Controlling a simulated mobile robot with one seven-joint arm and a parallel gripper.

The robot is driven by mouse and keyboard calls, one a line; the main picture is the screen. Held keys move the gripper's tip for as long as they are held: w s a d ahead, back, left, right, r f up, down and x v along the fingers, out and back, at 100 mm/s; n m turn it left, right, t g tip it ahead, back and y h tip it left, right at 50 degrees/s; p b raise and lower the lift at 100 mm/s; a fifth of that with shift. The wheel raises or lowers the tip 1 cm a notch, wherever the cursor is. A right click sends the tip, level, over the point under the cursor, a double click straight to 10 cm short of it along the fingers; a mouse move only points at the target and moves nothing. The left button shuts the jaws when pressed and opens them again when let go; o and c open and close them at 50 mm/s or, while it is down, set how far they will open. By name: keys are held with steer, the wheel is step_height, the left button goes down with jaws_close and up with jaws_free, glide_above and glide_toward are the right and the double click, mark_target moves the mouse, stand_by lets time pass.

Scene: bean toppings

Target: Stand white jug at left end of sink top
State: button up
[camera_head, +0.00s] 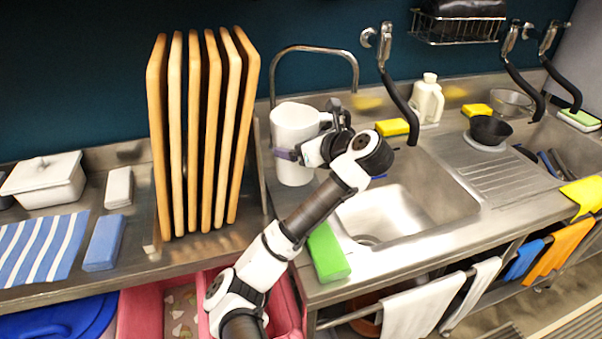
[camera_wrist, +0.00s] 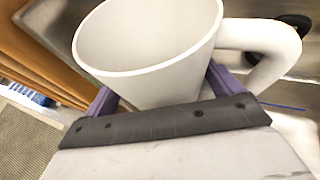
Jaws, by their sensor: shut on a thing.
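The white jug (camera_head: 296,125) is upright at the left end of the steel sink top (camera_head: 322,292), left of the basin. My gripper (camera_head: 309,153) is shut on the jug's body from the front, with its purple fingers on either side. In the wrist view the jug (camera_wrist: 150,45) shows its open, empty-looking mouth, with its handle to the right. The gripper's fingers (camera_wrist: 165,88) flank the lower body there.
Upright wooden boards (camera_head: 200,130) stand close on the left. The sink basin (camera_head: 400,212) lies to the right, with a curved tap (camera_head: 318,48) behind the jug. A green sponge (camera_head: 327,252) is at the front edge. A white bottle (camera_head: 428,98) stands farther right.

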mark_target(302, 168)
steer(key=shift+f+p, duration=0.55)
steer(key=shift+f, duration=2.75)
steer(key=shift+f, duration=0.15)
steer(key=o, duration=0.9)
steer(key=shift+o, duration=0.2)
